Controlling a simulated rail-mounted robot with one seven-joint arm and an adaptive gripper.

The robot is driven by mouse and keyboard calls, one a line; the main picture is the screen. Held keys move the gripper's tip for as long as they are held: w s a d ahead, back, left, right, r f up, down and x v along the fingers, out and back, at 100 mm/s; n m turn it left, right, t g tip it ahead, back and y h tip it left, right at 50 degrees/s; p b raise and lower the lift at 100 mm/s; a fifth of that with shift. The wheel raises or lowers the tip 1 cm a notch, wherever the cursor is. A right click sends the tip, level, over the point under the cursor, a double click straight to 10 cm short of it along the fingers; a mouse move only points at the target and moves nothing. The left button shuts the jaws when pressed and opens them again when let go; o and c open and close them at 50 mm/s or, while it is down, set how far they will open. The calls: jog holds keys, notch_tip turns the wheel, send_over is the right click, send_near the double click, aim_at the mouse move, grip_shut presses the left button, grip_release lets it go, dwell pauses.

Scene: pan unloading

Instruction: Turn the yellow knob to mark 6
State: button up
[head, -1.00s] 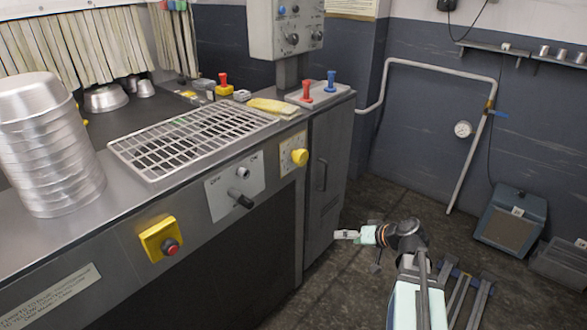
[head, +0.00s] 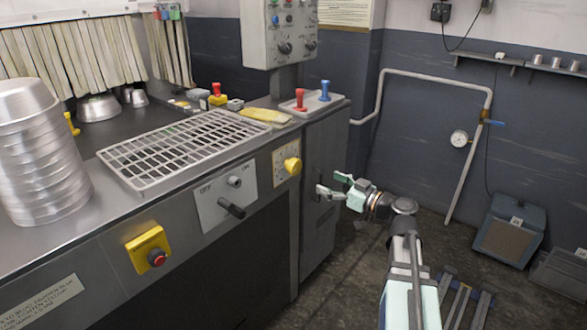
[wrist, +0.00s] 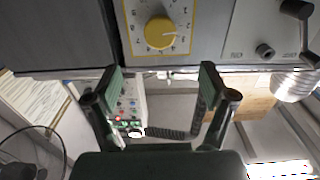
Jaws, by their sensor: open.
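The yellow knob (head: 292,166) sits on a pale dial plate (head: 279,171) on the front of the steel counter, near its right end. In the wrist view the knob (wrist: 160,33) is at the top middle, with a light pointer line toward the picture's right. Marks ring it, too small to read surely. My gripper (head: 331,184) is open and empty, to the right of the knob and a little lower in the head view. In the wrist view its two fingers (wrist: 160,80) stand wide apart below the knob, not touching it.
A panel with a black switch handle (head: 232,208) and a yellow box with a red button (head: 149,249) are left of the dial. A grey cabinet (head: 322,205) stands behind my gripper. Stacked pans (head: 42,160) stand at far left.

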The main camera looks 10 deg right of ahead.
aim_at(297, 169)
jog(key=x, duration=1.4)
jog(key=shift+f, duration=0.1)
jog(key=c, duration=1.2)
